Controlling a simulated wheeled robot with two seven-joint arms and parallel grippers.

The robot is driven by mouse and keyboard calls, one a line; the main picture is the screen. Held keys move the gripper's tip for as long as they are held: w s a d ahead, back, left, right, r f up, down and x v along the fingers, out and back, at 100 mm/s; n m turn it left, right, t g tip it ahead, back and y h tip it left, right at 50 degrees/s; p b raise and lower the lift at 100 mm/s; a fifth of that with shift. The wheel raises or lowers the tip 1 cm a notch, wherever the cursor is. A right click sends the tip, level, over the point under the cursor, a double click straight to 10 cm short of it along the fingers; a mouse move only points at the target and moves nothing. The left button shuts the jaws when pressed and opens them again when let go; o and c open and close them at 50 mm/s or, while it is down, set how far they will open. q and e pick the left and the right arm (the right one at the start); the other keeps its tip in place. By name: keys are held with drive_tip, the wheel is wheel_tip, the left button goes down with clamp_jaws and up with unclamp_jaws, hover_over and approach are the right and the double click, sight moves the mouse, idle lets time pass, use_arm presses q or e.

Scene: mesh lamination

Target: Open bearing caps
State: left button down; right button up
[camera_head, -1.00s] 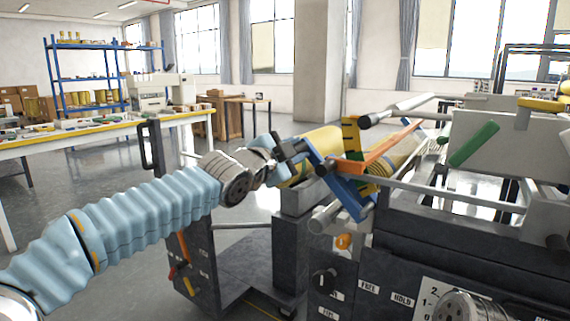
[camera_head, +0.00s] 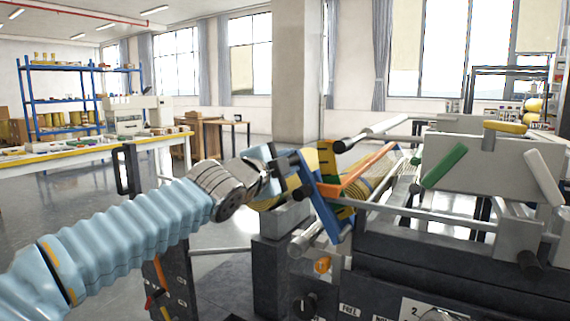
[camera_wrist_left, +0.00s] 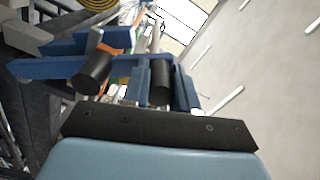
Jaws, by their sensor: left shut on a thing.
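A blue bar (camera_head: 325,195) with black knobs stands tilted at the near end of the machine's roller, beside a yellow strip (camera_head: 328,162) and an orange bar (camera_head: 370,168). It also shows in the left wrist view (camera_wrist_left: 50,68). My left gripper (camera_head: 284,164) is at the upper end of this bar, shut on a black handle (camera_wrist_left: 160,86). A second black knob (camera_wrist_left: 94,72) is on the bar, apart from the fingers. I cannot tell for sure which part is the bearing cap. My right gripper is not in view.
The dark machine frame (camera_head: 420,262) with metal rods fills the right side. A green bar (camera_head: 443,166) and a white bar (camera_head: 543,178) lean on it farther right. A work table (camera_head: 85,150) and blue shelf (camera_head: 80,102) stand at back left. Open floor lies between.

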use_arm(q)
drive_tip(key=c, duration=1)
unclamp_jaws()
drive_tip(key=shift+s+r, duration=0.2)
drive_tip(key=shift+r, duration=0.05)
drive_tip(key=shift+o, duration=0.6)
drive_tip(key=shift+w+f, duration=0.1)
drive_tip(key=shift+f, duration=0.05)
drive_tip(key=shift+s+a, duration=0.25)
drive_tip(key=shift+s, duration=0.05)
drive_tip(key=p+v, duration=0.2)
drive_tip(key=v, duration=1.1)
drive_tip(key=shift+p, duration=0.35)
